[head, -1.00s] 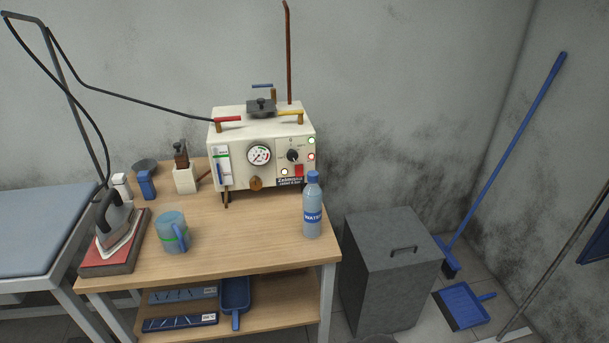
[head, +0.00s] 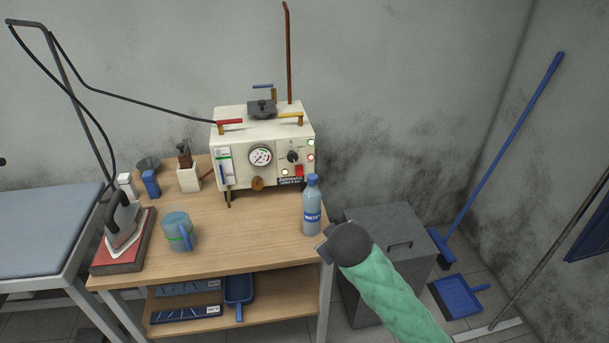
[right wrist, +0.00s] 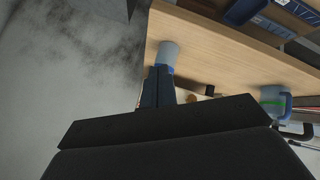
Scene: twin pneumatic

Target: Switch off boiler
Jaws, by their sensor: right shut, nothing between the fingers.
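The boiler (head: 262,150) is a white box at the back of the wooden table in the head view. Its front has a round gauge (head: 260,156), a black knob (head: 292,157), a red switch (head: 299,170) and small lit green, red and white lamps. Red and yellow levers sit on its top. My right gripper (head: 325,243) is shut and empty by the table's right edge, below and right of the boiler, touching nothing that I can see. In the right wrist view the shut fingers (right wrist: 157,88) point toward the table. My left gripper is not in view.
A water bottle (head: 312,207) stands between my right gripper and the boiler front; it also shows in the right wrist view (right wrist: 168,53). A mug (head: 178,232) and an iron (head: 123,220) stand left. A grey bin (head: 380,215) stands under my right arm.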

